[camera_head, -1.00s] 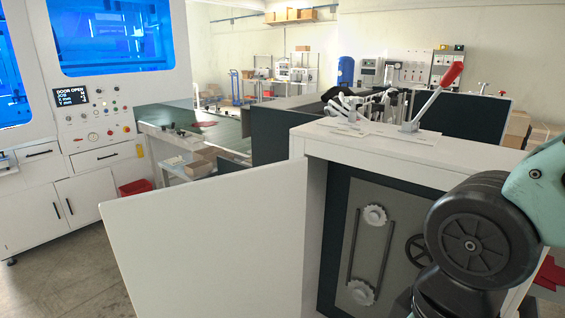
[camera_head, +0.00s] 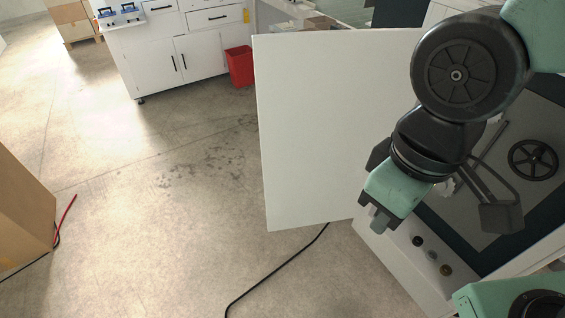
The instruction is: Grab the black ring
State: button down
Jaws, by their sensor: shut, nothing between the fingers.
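A black ring-shaped handwheel with spokes (camera_head: 533,160) is set on the grey panel of the white machine at the right. It is the only black ring-like thing on the machine that I can make out. My gripper (camera_head: 379,222) hangs at the end of the teal and black arm, to the left of and lower in the picture than the wheel. It is shut and empty, well apart from the wheel. My arm hides part of the panel between them.
A white door panel (camera_head: 325,130) stands open left of my arm. Knobs (camera_head: 432,255) sit on the machine's lower front. A black cable (camera_head: 275,270) lies on the floor. A red bin (camera_head: 240,66) stands by the white cabinet (camera_head: 190,60). A brown box (camera_head: 22,215) stands far left.

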aim_at(418, 245)
jog(key=i+j+u, duration=0.1)
jog(key=i+u, duration=0.45)
jog(key=u, duration=0.15)
jog(key=i+u, duration=0.35)
jog(key=i+j+u, duration=0.2)
jog(key=i+u, duration=0.95)
jog(key=i, duration=0.15)
jog(key=i+j+z, duration=0.2)
jog(key=i, duration=0.25)
jog(key=i+z, duration=0.2)
jog(key=i, duration=0.3)
jog(key=i+j+z, duration=0.2)
jog(key=i, duration=0.25)
jog(key=z, duration=4.1)
jog(key=i+l+z, duration=0.5)
jog(key=i, duration=0.35)
jog(key=i+l+u, duration=0.45)
